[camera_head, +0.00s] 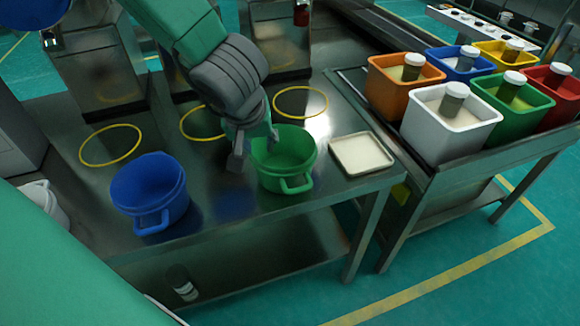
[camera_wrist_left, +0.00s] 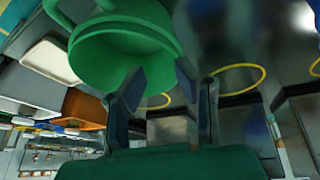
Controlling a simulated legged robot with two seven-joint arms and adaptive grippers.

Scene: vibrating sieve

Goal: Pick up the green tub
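The green tub (camera_head: 296,178) stands upright on the metal table, with a loop handle toward the front edge. It also fills the upper left of the left wrist view (camera_wrist_left: 120,50). My left gripper (camera_head: 252,148) is low at the tub's left rim, pointing down. Its two fingers (camera_wrist_left: 160,90) are apart, one overlapping the tub in the wrist view and the other to the right of it. I cannot tell whether either finger touches the wall. My right gripper is not in view.
A blue tub (camera_head: 150,196) stands to the left, and a white tub (camera_head: 46,203) is partly hidden at the far left. A shallow cream tray (camera_head: 361,153) lies right of the green tub. Several coloured bins, including a green bin (camera_head: 512,108), fill the right-hand bench. Yellow rings mark the table behind.

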